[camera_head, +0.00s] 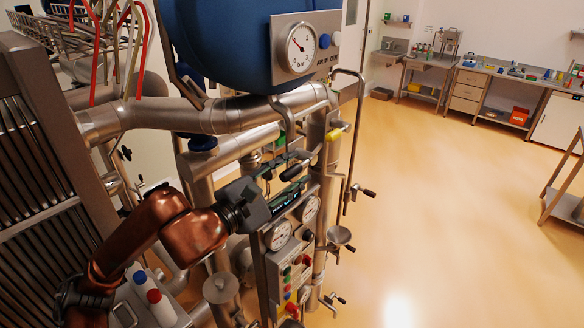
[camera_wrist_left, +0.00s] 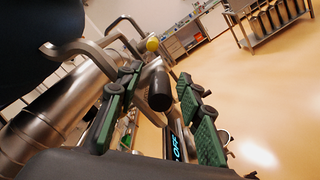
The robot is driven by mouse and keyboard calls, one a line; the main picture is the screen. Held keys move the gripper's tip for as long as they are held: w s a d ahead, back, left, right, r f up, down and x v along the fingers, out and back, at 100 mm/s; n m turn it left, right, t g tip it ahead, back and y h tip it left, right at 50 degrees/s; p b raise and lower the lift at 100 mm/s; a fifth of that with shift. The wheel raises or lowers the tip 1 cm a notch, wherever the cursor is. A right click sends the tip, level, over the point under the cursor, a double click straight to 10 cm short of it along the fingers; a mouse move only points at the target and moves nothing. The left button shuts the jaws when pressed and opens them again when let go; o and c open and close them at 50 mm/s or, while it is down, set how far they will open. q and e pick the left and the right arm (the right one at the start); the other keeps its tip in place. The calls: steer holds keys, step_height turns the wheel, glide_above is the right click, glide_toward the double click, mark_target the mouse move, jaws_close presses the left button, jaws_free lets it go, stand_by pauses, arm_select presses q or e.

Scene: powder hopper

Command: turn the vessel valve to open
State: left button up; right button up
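My left gripper (camera_head: 284,170) reaches in from the left to the pipework below the blue vessel (camera_head: 235,45). In the left wrist view its two green-padded fingers (camera_wrist_left: 158,105) are spread apart. A black cylindrical handle (camera_wrist_left: 160,92), likely the valve's, stands between them, with visible room on the right side; I cannot tell if it touches the left finger. In the head view a dark handle (camera_head: 298,155) shows at the fingertips. The valve body is mostly hidden. A lit display reading OFF (camera_wrist_left: 177,148) lies just beyond the fingers. My right gripper is not in view.
A pressure gauge (camera_head: 301,47) sits on the vessel. A yellow-tipped lever (camera_head: 334,135) and a bent pipe stand close right of the gripper. Two gauges and a button panel (camera_head: 291,277) are below. A slatted metal unit (camera_head: 40,160) is at left.

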arm_select(q)
steer(key=shift+c, duration=0.3)
jaws_close()
stand_by(0.5)
